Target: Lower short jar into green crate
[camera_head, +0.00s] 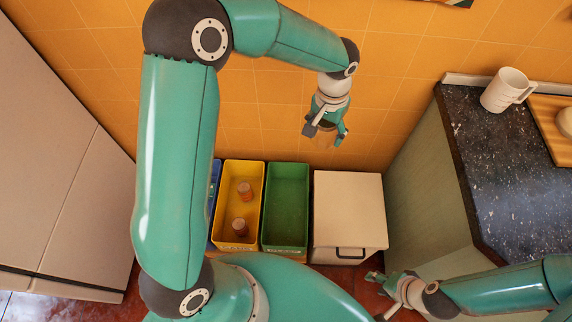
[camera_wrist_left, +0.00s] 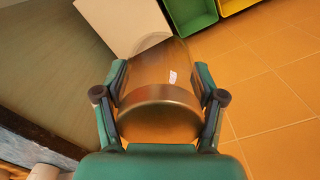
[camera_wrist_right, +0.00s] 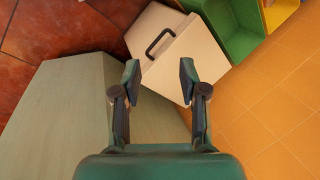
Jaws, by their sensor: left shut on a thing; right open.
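The short jar (camera_wrist_left: 160,95) is a clear brownish jar with a lid, held between the fingers of my left gripper (camera_wrist_left: 160,88) in the left wrist view. In the head view my left gripper (camera_head: 326,130) hangs above the white box, in front of the tiled wall, and the jar (camera_head: 325,140) shows faintly below its fingers. The green crate (camera_head: 287,208) stands on the floor, below and to the left of that gripper, and looks empty. My right gripper (camera_head: 378,278) is open and empty at the lower right, with its fingers apart in the right wrist view (camera_wrist_right: 158,85).
A yellow crate (camera_head: 231,235) with two small jars (camera_head: 244,190) stands left of the green crate, and a blue crate (camera_head: 214,185) is partly hidden by my arm. A white box (camera_head: 348,195) with a black handle stands right of it. A dark counter (camera_head: 510,160) holds a white mug (camera_head: 506,90).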

